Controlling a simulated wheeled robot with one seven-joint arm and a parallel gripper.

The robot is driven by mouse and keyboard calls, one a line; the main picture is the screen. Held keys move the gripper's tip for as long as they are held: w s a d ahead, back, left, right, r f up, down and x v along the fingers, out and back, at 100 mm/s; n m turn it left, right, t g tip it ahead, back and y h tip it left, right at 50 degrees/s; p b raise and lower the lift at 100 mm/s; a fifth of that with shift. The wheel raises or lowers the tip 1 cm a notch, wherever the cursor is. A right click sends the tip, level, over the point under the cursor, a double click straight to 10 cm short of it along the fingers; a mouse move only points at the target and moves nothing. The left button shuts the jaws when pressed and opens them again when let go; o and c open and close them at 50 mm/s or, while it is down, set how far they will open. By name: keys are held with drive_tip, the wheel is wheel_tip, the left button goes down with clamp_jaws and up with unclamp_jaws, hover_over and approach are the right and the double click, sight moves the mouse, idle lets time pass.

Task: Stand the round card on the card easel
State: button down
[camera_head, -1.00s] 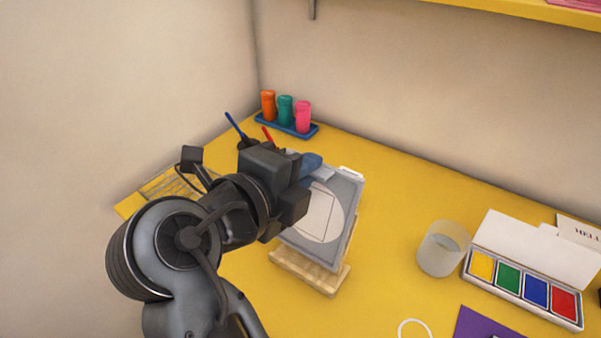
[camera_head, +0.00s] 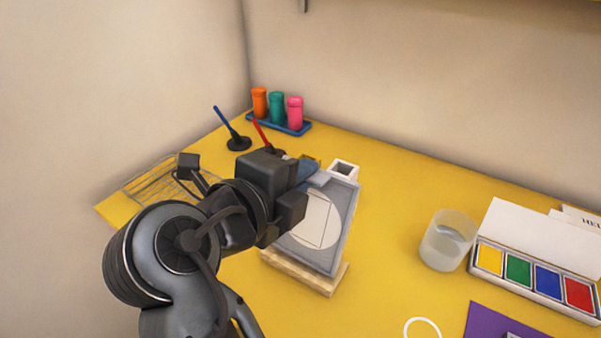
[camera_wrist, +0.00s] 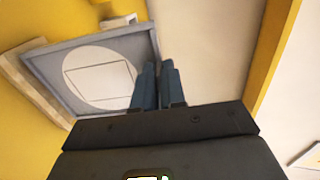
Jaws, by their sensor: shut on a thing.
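The round card (camera_head: 318,222) shows as a white disc with a thin square outline on a grey square panel, also in the wrist view (camera_wrist: 98,78). The panel leans back with its lower edge at the pale wooden ledge of the card easel (camera_head: 298,274); whether it bears fully on the ledge is unclear. My gripper (camera_head: 312,175) is shut at the panel's upper edge, and its blue-grey fingers (camera_wrist: 158,85) meet that edge in the wrist view. My gripper and wrist cover the panel's upper left. A white, square, hollow part (camera_head: 343,168) shows behind the top edge.
A frosted cup (camera_head: 447,240) and an inkpad box (camera_head: 535,281) stand at right, near a purple sheet (camera_head: 490,322) and a white ring (camera_head: 422,328). Coloured bottles (camera_head: 277,108), stamp-like handles (camera_head: 228,126) and a wire rack (camera_head: 150,190) are behind and left. Yellow table is clear right of the easel.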

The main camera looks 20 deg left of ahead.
drive_tip(key=shift+f+b, duration=0.35)
drive_tip(key=shift+b, duration=0.4)
idle(0.6)
drive_tip(key=c, duration=1.1)
unclamp_jaws()
drive_tip(key=shift+v, duration=3.9)
drive_tip(key=shift+s, duration=0.1)
